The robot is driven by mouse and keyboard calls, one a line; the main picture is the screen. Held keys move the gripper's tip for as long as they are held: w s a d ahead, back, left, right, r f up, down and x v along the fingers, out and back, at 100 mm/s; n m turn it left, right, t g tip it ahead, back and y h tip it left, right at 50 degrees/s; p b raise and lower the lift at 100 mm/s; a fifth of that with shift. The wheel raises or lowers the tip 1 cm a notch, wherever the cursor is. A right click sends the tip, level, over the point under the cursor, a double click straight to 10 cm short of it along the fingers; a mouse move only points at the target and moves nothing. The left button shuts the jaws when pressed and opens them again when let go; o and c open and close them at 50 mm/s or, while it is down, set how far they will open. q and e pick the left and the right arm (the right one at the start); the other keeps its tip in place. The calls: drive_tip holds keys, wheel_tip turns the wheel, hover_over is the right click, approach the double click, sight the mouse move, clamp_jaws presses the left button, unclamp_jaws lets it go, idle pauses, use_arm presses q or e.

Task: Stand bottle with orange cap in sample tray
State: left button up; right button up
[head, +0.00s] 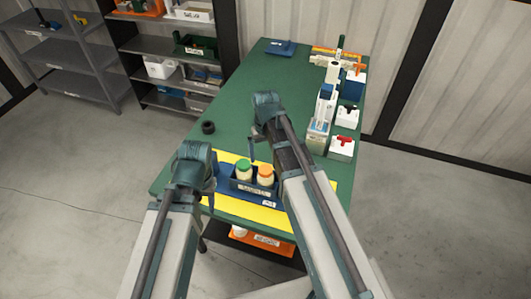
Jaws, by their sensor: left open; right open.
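The bottle with the orange cap (265,173) appears upright in the blue sample tray (247,187), at its right side. The tray sits on a yellow mat (270,217) at the near end of the green table. My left gripper (212,192) is open and empty at the tray's left side. My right gripper (254,150) is open and empty, just beyond and above the bottles. My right arm passes close to the orange-capped bottle's right side. The bottles' lower parts are hidden by the tray wall.
A black ring (208,127) lies on the green table (235,95) at the left. Valve blocks with a red handle (343,142) and an orange handle (356,70) line the right edge. A blue item (280,47) lies at the far end. The table's middle is largely clear.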

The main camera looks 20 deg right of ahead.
drive_tip(key=s+a+n+h, duration=0.1)
drive_tip(key=s+a+n, duration=0.2)
drive_tip(key=s+a, duration=0.7)
drive_tip(key=s, duration=0.4)
drive_tip(key=shift+s+a+n, duration=0.2)
drive_tip(key=shift+a+n, duration=0.05)
drive_tip(key=shift+n, duration=0.05)
wheel_tip(320, 180, down, 3)
drive_tip(key=b, duration=0.3)
